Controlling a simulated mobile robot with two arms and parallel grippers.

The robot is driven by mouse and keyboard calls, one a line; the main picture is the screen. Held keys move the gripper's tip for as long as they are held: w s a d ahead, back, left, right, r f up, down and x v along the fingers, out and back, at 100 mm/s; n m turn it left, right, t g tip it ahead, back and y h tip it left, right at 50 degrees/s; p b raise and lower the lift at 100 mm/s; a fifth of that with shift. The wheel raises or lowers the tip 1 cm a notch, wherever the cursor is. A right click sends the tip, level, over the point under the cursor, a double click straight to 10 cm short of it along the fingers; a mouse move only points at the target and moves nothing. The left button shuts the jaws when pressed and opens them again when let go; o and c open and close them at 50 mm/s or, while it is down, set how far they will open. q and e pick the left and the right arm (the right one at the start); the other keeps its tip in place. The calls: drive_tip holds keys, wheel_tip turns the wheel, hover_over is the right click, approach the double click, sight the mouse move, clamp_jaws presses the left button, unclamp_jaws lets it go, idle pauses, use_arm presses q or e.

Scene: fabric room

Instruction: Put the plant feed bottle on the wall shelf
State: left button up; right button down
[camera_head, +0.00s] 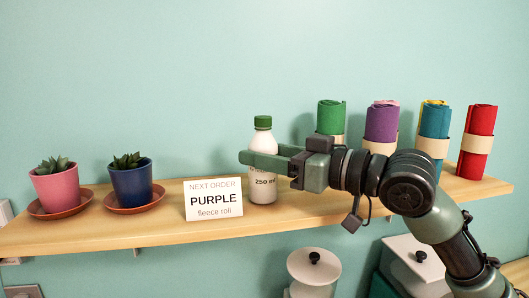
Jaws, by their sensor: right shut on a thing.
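The plant feed bottle (263,188) is white with a green cap and a "250 ml" label. It is upright at the wooden wall shelf (150,228), between the order card and the rolls. Its base appears to be at the shelf's surface, but I cannot tell whether it touches. My right gripper (262,160) reaches in from the right and is shut on the bottle below its cap. The fingers hide part of the label. My left gripper is not in view.
A card (213,200) reading "NEXT ORDER PURPLE fleece roll" stands left of the bottle. Potted succulents, pink (56,188) and blue (131,184), sit on saucers further left. Green, purple (381,124), yellow, teal and red (477,140) rolls stand right. Lidded containers (314,268) are below.

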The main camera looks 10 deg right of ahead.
drive_tip(key=shift+f, duration=0.1)
drive_tip(key=c, duration=0.7)
unclamp_jaws()
drive_tip(key=shift+s, duration=0.1)
drive_tip(key=b+v, duration=0.5)
drive_tip(key=v, duration=0.5)
drive_tip(key=shift+s+d, duration=0.15)
drive_tip(key=shift+d, duration=0.15)
drive_tip(key=shift+s+d, duration=0.4)
drive_tip(key=shift+s, duration=0.1)
